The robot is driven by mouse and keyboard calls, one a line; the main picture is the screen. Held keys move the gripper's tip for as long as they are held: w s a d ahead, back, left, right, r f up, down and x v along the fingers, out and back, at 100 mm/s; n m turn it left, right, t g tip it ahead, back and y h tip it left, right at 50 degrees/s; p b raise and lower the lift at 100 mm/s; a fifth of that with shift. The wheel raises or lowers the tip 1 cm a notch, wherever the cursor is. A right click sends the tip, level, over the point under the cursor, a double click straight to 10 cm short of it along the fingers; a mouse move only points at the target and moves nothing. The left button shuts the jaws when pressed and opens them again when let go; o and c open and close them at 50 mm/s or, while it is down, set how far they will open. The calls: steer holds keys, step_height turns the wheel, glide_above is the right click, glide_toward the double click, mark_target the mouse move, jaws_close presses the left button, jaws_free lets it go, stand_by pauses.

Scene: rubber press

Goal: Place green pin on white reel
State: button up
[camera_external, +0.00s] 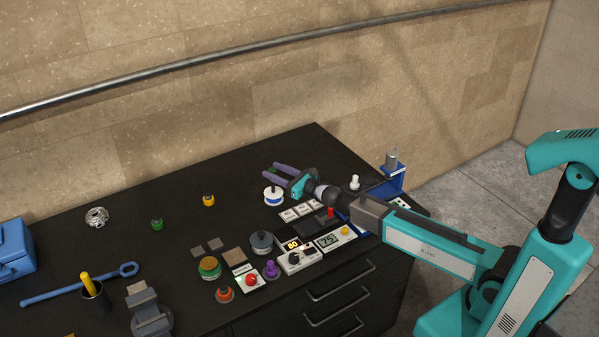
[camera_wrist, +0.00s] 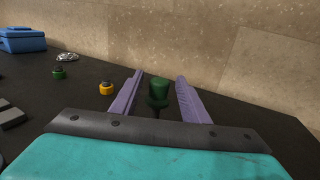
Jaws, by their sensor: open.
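My gripper (camera_external: 279,171) is raised near the back of the dark table, its two purple fingers spread apart. In the wrist view a dark green pin-like piece with a thin stem (camera_wrist: 158,94) shows between the open fingers (camera_wrist: 157,92); I cannot tell whether it touches them or what it stands on. I cannot make it out in the external view. The white reel (camera_external: 274,197), with a blue band, stands just below and left of my gripper in the external view. I cannot make it out in the wrist view.
A green knob (camera_external: 157,224) and a yellow knob (camera_external: 208,201) stand left of the reel. White keys (camera_external: 295,211), a meter (camera_external: 327,239) and several buttons crowd the front right. A blue box (camera_external: 12,250) is far left. The wall rises behind the table.

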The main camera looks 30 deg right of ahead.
steer(key=b+v, duration=0.1)
steer(key=v, duration=0.5)
steer(key=shift+s+d, duration=0.15)
steer(key=shift+s, duration=0.15)
stand_by(0.7)
